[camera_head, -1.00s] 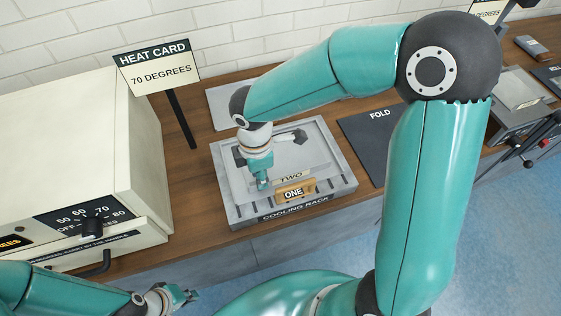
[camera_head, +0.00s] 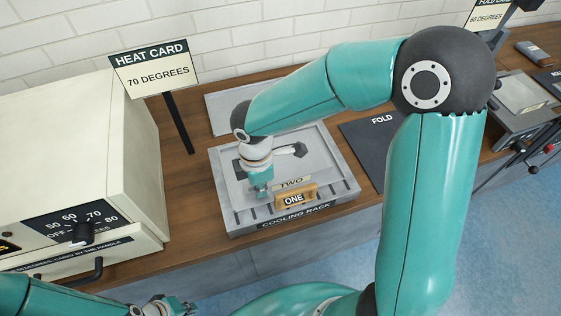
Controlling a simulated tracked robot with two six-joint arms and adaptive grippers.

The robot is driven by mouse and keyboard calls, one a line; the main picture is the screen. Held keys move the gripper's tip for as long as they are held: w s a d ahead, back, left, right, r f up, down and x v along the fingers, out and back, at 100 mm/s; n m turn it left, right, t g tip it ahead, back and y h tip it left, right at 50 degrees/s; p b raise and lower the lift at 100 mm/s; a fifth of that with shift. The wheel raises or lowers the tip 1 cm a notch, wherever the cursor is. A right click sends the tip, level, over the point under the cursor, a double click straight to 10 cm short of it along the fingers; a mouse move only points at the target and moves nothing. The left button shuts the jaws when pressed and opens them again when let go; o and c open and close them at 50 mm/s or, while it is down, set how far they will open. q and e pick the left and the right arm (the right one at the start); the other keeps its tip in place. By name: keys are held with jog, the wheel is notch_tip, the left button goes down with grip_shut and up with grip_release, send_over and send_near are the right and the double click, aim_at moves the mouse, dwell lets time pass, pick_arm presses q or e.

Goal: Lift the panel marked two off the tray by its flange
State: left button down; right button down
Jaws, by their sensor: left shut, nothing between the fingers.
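The grey panel (camera_head: 307,165) marked TWO lies in the cooling rack tray (camera_head: 347,190), its label at the near side. A wooden block marked ONE (camera_head: 293,198) stands just in front of that label. My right gripper (camera_head: 260,188) points down over the near left part of the panel, left of the TWO label. Its fingers are small and partly hidden, so I cannot tell their opening or whether they touch the panel or its flange. My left gripper (camera_head: 183,307) is shut and empty at the bottom edge, away from the rack.
A cream oven (camera_head: 60,130) with a dial and handle stands at left. A dark FOLD mat (camera_head: 362,140) lies right of the rack. My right arm covers much of the right side.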

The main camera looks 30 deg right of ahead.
jog(key=shift+r, duration=0.25)
jog(key=shift+r+p, duration=1.25)
jog(key=shift+r, duration=0.2)
notch_tip(320, 180, up, 7)
jog(key=p, duration=0.5)
jog(key=shift+f+p, duration=0.15)
jog(key=shift+p, duration=0.25)
